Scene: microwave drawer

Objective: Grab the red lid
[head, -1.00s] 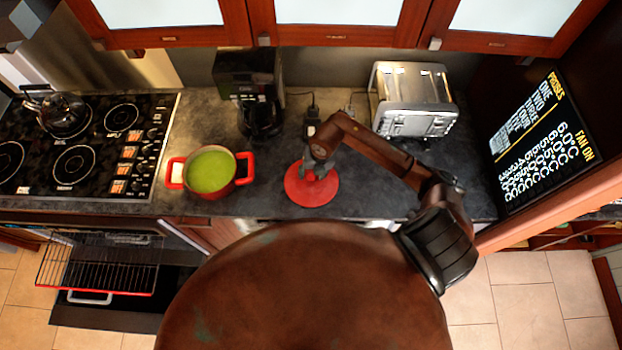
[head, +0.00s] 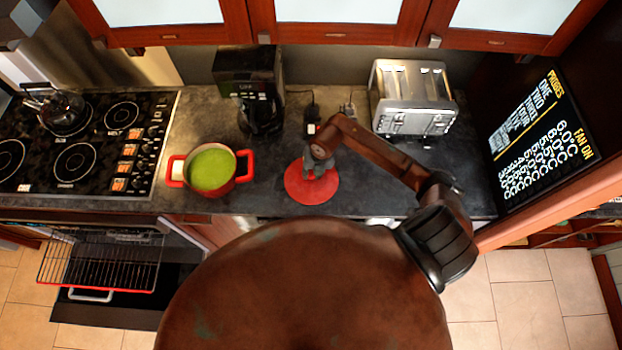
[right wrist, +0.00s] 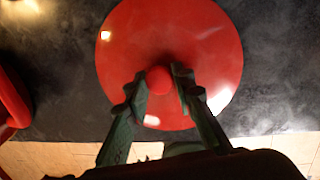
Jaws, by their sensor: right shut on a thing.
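The red lid (head: 312,190) is a round disc on the dark countertop, to the right of the red pot. In the right wrist view the lid (right wrist: 200,50) fills the upper middle, with a round red knob (right wrist: 159,80) near its centre. My right gripper (head: 315,168) is over the lid. In the right wrist view the fingers of my right gripper (right wrist: 160,84) are on both sides of the knob, shut on it. I cannot tell whether the lid is clear of the counter. My left gripper is not in view.
A red pot (head: 210,170) with green contents stands left of the lid. A coffee maker (head: 252,95) and a toaster (head: 412,98) stand behind. The stove (head: 90,150) with a kettle is at left. An oven door with a rack (head: 100,265) is open below it.

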